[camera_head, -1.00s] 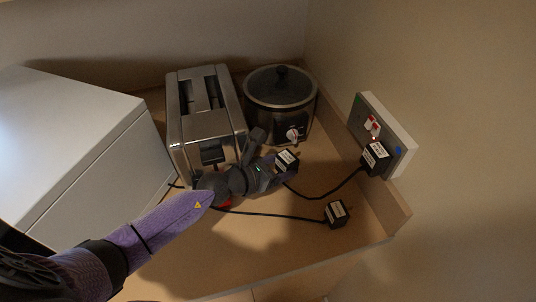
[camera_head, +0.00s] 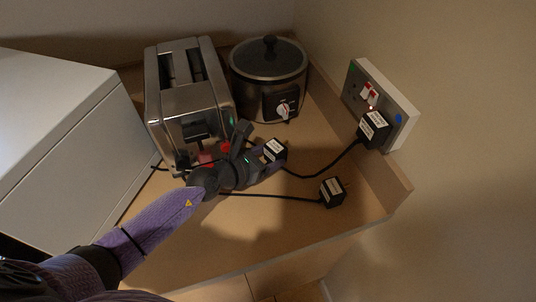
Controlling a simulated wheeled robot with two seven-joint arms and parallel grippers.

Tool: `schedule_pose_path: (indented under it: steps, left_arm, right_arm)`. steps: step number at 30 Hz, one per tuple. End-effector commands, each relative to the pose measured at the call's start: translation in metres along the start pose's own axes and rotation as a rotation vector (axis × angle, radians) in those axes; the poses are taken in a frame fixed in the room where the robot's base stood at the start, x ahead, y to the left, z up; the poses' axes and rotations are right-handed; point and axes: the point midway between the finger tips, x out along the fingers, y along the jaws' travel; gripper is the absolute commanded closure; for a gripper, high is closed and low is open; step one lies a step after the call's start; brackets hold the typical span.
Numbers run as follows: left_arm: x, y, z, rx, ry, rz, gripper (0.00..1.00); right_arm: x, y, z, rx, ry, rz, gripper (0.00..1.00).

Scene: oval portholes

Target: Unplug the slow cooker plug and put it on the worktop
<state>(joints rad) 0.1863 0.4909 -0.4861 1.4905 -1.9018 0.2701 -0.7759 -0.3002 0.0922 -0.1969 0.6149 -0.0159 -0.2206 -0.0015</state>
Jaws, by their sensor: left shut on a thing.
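My left gripper (camera_head: 258,157) is shut on a black plug (camera_head: 275,150) with a white label, in front of the slow cooker. It appears low over the worktop (camera_head: 270,225); I cannot tell whether the plug touches it. A second black plug (camera_head: 374,129) sits in the wall socket (camera_head: 400,112), its cable running down and left behind my gripper. A third plug (camera_head: 332,192) lies on the worktop near the front edge, its cable running left. The slow cooker (camera_head: 268,80) stands in the back corner. The labels are too small to read. My right gripper is not in view.
A steel toaster (camera_head: 190,100) stands left of the slow cooker, close behind my gripper. A large white box-shaped appliance (camera_head: 60,130) fills the left.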

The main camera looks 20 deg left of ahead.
Motion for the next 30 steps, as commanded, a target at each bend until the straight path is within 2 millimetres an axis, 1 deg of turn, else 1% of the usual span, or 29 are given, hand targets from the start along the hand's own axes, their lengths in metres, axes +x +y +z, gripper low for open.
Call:
schedule_pose_path:
  steps: [15, 16, 17, 18, 20, 27, 30]
  left_arm:
    - [0.003, 0.0, -0.008, 0.001, 0.0, 0.0, 1.0]
    - [0.003, 0.0, -0.007, 0.001, 0.0, 0.0, 0.27]
    - [0.003, 0.0, -0.007, 0.001, 0.0, 0.0, 0.21]
    - [0.003, 0.0, -0.007, 0.001, 0.0, 0.0, 0.12]
    - [0.003, 0.0, -0.007, 0.001, 0.0, 0.0, 0.0]
    - [0.001, 0.0, -0.007, 0.001, 0.001, 0.0, 0.0]
    - [-0.009, 0.001, -0.006, 0.002, 0.001, 0.001, 0.0]
  right_arm:
    - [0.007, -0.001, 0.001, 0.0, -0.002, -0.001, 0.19]
    - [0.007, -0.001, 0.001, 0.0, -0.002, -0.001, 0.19]
    - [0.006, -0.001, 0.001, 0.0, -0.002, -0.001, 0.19]
    - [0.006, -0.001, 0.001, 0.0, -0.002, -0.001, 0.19]
    - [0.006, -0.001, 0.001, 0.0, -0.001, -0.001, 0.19]
    - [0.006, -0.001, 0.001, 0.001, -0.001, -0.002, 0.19]
    - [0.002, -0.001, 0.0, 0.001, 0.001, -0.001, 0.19]
